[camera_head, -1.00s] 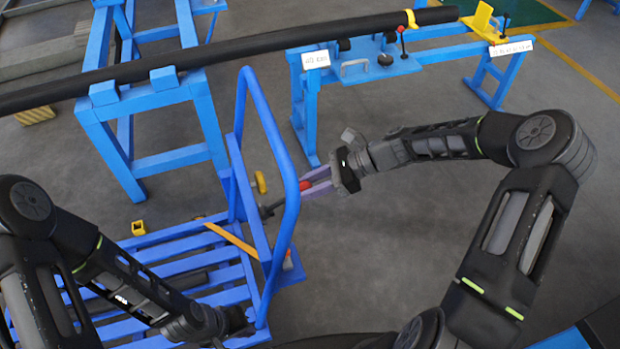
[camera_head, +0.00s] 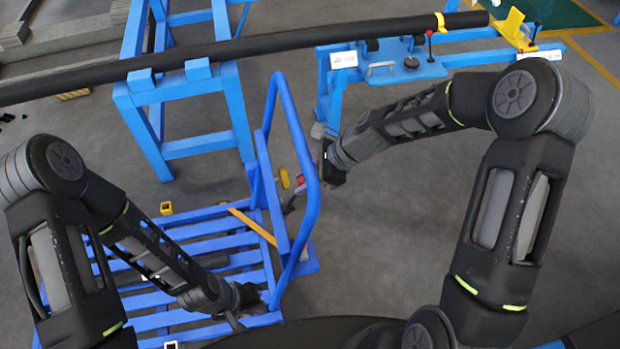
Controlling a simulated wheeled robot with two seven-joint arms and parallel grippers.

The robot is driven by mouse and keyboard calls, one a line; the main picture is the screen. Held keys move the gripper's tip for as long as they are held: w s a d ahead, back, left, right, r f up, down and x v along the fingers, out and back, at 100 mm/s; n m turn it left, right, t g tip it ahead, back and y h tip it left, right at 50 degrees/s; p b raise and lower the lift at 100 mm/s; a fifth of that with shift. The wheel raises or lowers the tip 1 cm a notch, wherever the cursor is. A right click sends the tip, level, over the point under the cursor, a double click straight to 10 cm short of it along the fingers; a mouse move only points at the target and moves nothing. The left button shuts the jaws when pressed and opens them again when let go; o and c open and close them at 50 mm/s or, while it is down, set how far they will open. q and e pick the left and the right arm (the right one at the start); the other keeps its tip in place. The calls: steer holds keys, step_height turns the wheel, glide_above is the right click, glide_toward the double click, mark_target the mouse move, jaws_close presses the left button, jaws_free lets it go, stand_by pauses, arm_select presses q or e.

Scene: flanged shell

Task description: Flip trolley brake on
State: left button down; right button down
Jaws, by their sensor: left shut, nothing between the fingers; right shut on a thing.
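The blue trolley (camera_head: 215,246) has a slatted deck and an upright tubular handle (camera_head: 293,125) at its right end. A small brake lever with a red knob (camera_head: 300,181) shows within the handle frame. My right gripper (camera_head: 308,174) is at the knob from the right, shut on it; the handle's near post partly hides the fingers. My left gripper (camera_head: 240,312) is low over the deck's near right corner, close to the handle's foot; its fingers are shut and empty and hard to make out.
A yellow part (camera_head: 284,178) sits beside the lever. A yellow block (camera_head: 166,208) lies at the deck's far left. A long black pipe (camera_head: 270,45) rests across blue stands behind the trolley. Grey floor (camera_head: 400,240) is clear to the right of the handle.

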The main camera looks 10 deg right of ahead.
steer(key=shift+a, duration=0.25)
steer(key=c, duration=1.1)
jaws_free()
steer(key=shift+o, duration=0.2)
steer(key=shift+d+r, duration=0.35)
steer(key=shift+d, duration=0.05)
steer(key=v, duration=0.7)
steer(key=shift+b, duration=0.45)
steer(key=shift+s, duration=0.1)
